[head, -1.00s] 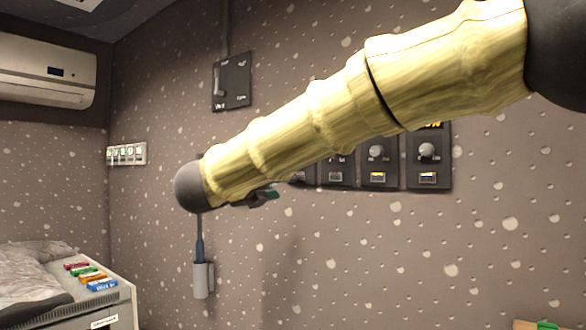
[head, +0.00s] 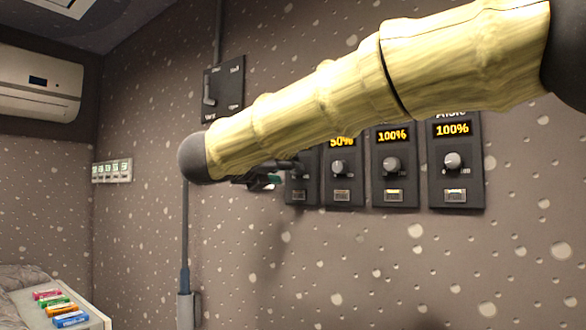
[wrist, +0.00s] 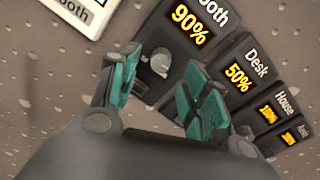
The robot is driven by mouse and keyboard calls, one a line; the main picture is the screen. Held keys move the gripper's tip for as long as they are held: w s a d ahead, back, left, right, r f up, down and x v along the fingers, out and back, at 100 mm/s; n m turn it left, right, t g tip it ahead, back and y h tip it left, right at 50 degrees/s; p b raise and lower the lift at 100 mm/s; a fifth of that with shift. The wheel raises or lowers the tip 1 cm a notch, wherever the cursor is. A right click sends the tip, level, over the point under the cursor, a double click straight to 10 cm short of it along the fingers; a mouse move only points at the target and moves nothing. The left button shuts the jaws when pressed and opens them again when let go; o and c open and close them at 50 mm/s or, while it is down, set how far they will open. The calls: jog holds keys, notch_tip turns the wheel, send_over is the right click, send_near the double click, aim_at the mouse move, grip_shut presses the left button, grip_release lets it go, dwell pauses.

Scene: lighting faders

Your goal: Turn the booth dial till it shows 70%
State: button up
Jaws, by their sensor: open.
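The booth panel (wrist: 178,45) shows in the wrist view with its label partly cut off and an orange 90% readout. Its round grey dial (wrist: 156,63) sits below the readout. My gripper (wrist: 160,85) is open, with one teal-padded finger on each side of the dial in that view. I cannot tell whether either finger touches it. In the head view my gripper (head: 262,180) is small and partly hidden by my arm, in front of the left end of the panel row. My arm hides the booth readout there.
To the right are the Desk panel (wrist: 243,76) at 50%, the House panel (wrist: 276,106) at 100% and the Aisle panel (head: 455,165) at 100%. A switch box (head: 222,90) is higher on the wall. A cabinet with coloured packets (head: 62,308) stands lower left.

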jog(key=x, duration=0.4)
jog(key=shift+w+d, duration=0.15)
jog(key=shift+d, duration=0.05)
jog(key=shift+c, duration=0.5)
grip_shut()
